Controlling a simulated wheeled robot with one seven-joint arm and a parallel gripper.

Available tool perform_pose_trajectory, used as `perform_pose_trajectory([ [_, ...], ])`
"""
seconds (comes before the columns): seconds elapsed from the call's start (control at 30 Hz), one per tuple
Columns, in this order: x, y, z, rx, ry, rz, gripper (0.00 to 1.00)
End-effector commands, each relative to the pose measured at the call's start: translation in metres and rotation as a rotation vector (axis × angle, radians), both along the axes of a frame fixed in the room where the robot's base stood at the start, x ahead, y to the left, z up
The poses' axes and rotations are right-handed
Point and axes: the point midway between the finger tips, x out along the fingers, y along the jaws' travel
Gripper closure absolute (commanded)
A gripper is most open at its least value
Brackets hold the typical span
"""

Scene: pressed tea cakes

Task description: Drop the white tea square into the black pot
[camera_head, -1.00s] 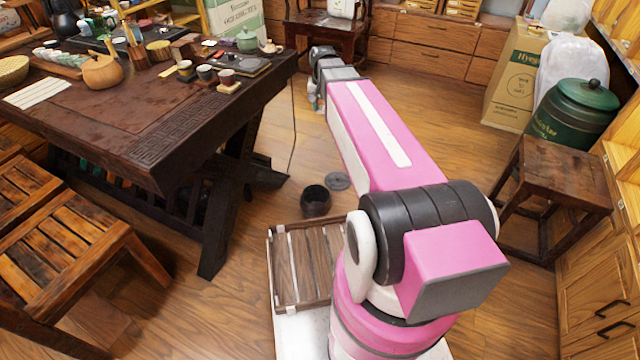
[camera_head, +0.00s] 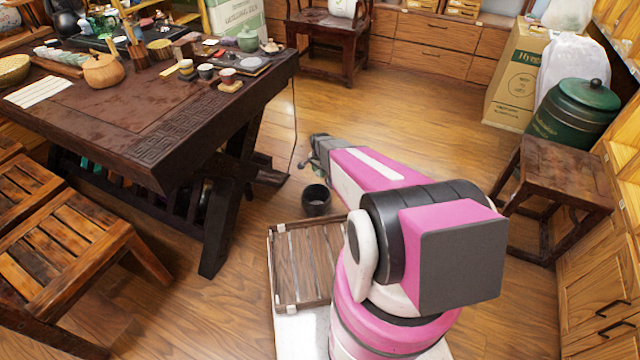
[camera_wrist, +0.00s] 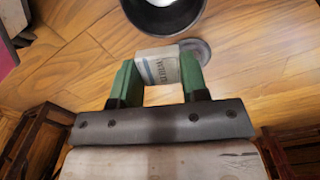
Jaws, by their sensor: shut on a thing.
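My gripper (camera_wrist: 158,75) is shut on the white tea square (camera_wrist: 158,66), a pale block with dark print, held between two green fingers in the wrist view. The black pot (camera_head: 316,200) stands on the wooden floor beside the slatted tray on my base. In the wrist view the pot (camera_wrist: 165,12) shows at the top edge, partly cut off, ahead of the tea square and apart from it in the picture. In the head view my gripper (camera_head: 318,160) is small, just above the pot in the picture, and the tea square cannot be made out there.
A dark carved table (camera_head: 150,110) with tea ware stands at the left, its leg near the pot. A slatted wooden tray (camera_head: 272,270) lies in front of the pot. A stool (camera_head: 560,170) stands at the right. A grey disc (camera_wrist: 197,48) lies on the floor near the pot.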

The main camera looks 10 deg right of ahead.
Motion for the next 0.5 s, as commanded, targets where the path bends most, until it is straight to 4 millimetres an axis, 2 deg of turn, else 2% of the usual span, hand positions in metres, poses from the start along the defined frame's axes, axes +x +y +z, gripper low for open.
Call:
perform_pose_trajectory([
  [0.03,0.0,0.0,-0.021,0.0,0.002,-0.023,0.81],
  [0.2,-0.006,0.0,-0.059,0.0,0.001,-0.083,0.81],
  [0.5,-0.009,0.0,-0.078,0.0,0.0,-0.106,0.81],
])
